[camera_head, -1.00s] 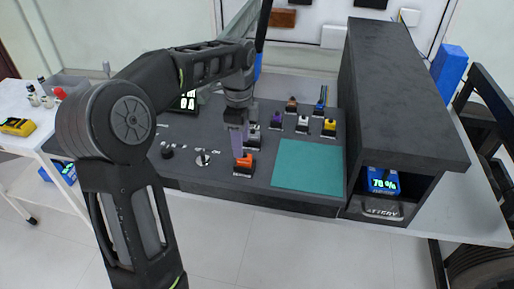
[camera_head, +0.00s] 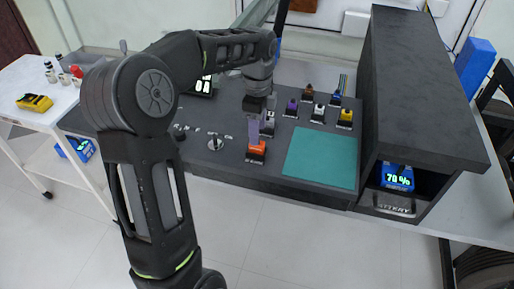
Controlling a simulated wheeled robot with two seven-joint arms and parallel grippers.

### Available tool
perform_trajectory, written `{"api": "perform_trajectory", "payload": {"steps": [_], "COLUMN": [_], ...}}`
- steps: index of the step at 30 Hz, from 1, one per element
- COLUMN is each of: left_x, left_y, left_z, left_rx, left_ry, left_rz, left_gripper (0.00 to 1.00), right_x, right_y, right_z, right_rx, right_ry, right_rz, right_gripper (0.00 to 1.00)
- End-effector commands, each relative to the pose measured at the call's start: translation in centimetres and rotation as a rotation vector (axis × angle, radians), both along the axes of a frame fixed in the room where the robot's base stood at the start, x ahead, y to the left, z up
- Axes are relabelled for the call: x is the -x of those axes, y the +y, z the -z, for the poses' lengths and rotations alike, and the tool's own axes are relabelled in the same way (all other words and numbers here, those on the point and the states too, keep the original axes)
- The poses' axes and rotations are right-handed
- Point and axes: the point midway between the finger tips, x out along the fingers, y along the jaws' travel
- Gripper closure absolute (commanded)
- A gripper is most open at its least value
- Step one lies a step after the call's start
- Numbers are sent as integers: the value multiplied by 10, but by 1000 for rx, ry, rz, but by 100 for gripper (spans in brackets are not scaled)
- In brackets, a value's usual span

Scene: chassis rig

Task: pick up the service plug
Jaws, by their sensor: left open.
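An orange plug (camera_head: 257,147) stands in a dark socket near the front edge of the dark grey panel (camera_head: 235,165). I cannot read a label that tells whether it is the service plug. My left gripper (camera_head: 259,133) points down just above and over the orange plug, its fingers open. The fingers partly overlap the plug's top, and I cannot tell whether they touch it. Several other plugs stand behind and to the right, among them a purple one (camera_head: 291,107), a white one (camera_head: 318,113) and a yellow one (camera_head: 346,115). My right gripper is out of view.
A teal mat (camera_head: 320,158) lies bare to the right of the orange plug. A tall dark housing (camera_head: 425,90) with a blue 70 % display unit (camera_head: 397,177) bounds the right side. A silver knob (camera_head: 215,142) is left of the plug. A white cart (camera_head: 45,125) stands at left.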

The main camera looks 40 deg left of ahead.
Motion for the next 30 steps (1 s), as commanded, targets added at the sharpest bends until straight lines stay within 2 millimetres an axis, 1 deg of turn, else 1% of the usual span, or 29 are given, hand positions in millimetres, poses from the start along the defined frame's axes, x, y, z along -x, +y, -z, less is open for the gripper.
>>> {"api": "perform_trajectory", "payload": {"steps": [2,5,8,12,15,18,30], "left_x": [0,1,2,3,3,3,2], "left_y": [0,0,1,1,1,1,1], "left_z": [0,6,18,40,49,52,52], "left_rx": [0,0,0,0,1,0,0], "left_ry": [0,3,4,4,2,1,0], "left_rz": [0,0,-1,0,-1,-1,-1], "left_gripper": [51,51,51,51,51,51,51], "right_x": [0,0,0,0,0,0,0], "right_y": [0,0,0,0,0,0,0], "right_z": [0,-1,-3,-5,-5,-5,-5], "right_rx": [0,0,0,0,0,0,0], "right_ry": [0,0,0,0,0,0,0], "right_rz": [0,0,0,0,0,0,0], "right_gripper": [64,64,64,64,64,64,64]}}
